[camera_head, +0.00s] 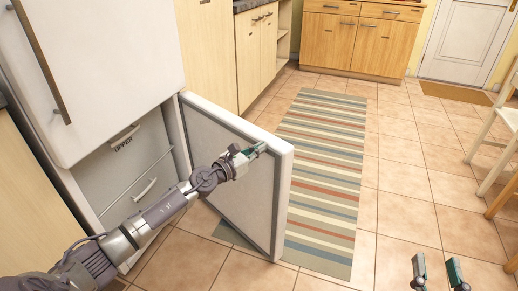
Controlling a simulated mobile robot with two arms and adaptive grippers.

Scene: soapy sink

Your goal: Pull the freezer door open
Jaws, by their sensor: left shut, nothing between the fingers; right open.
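The freezer door (232,165) is the lower door of the white fridge (95,75). It stands swung well open, hinged on its far side, with its inner face and grey seal towards me. Behind it the freezer compartment shows drawer fronts, one marked UPPER (122,150). My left gripper (261,148) is shut and empty, in front of the door's inner face near its upper free corner; I cannot tell whether it touches the door. My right gripper (438,265) is open and empty above the floor at the bottom right, well away from the door.
A striped rug (325,150) lies on the tiled floor beyond the door. Wooden cabinets (345,40) stand at the back, with a white house door (475,40) at the back right. A chair (500,130) stands at the right edge. The floor between rug and chair is clear.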

